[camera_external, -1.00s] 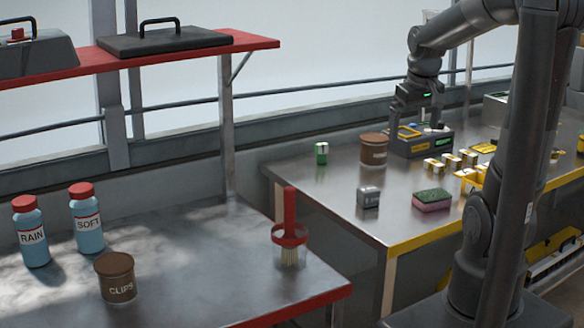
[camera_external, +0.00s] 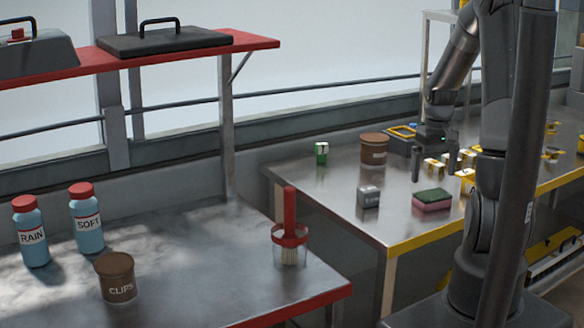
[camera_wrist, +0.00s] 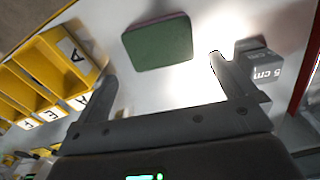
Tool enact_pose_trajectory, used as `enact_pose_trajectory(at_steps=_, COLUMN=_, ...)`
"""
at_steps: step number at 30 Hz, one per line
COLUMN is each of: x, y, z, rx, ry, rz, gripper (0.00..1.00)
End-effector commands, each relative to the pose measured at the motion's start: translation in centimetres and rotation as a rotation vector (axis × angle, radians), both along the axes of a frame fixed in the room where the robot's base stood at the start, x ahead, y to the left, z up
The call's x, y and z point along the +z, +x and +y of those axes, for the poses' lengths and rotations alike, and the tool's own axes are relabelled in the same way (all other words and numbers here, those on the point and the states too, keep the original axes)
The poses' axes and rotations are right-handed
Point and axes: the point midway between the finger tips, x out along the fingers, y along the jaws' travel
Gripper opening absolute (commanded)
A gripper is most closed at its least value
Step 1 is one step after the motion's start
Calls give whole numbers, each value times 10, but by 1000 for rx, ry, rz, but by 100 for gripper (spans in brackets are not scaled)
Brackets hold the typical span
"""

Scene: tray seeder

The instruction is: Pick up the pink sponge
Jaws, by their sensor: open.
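The pink sponge (camera_external: 432,204) lies flat on the steel bench with the yellow front edge, its dark green scouring side up. In the wrist view the green top of the sponge (camera_wrist: 158,43) shows ahead of and between my fingers, slightly nearer the left one. My gripper (camera_external: 434,180) is open and empty, pointing down above the bench, just behind the sponge in the external view. In the wrist view my gripper's two fingers (camera_wrist: 163,72) are spread wide and do not touch the sponge.
A grey block marked 5 cm (camera_wrist: 262,65) stands close to the right finger; it also shows externally (camera_external: 368,196). Yellow lettered bins (camera_wrist: 50,62) lie left.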

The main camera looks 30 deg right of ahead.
Motion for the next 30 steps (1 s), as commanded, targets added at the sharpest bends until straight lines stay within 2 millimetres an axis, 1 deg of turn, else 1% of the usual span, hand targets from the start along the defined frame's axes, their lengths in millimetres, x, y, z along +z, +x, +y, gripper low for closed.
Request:
enact_pose_trajectory(at_steps=1, x=-6, y=0, z=0, rx=0, ry=1, rz=2, gripper=100)
enact_pose_trajectory(at_steps=7, x=-21, y=-3, z=1, rx=0, ry=1, rz=3, gripper=100)
enact_pose_trajectory(at_steps=12, x=-48, y=-7, z=3, rx=1, ry=2, rz=3, gripper=100)
enact_pose_trajectory(at_steps=15, x=-58, y=-7, z=3, rx=1, ry=1, rz=2, gripper=100)
enact_pose_trajectory(at_steps=18, x=-64, y=-6, z=2, rx=1, ry=0, rz=0, gripper=100)
enact_pose_trajectory(at_steps=25, x=-64, y=-6, z=2, rx=0, ry=-1, rz=-1, gripper=99)
enact_pose_trajectory(at_steps=30, x=-64, y=-6, z=2, rx=0, ry=-1, rz=-1, gripper=85)
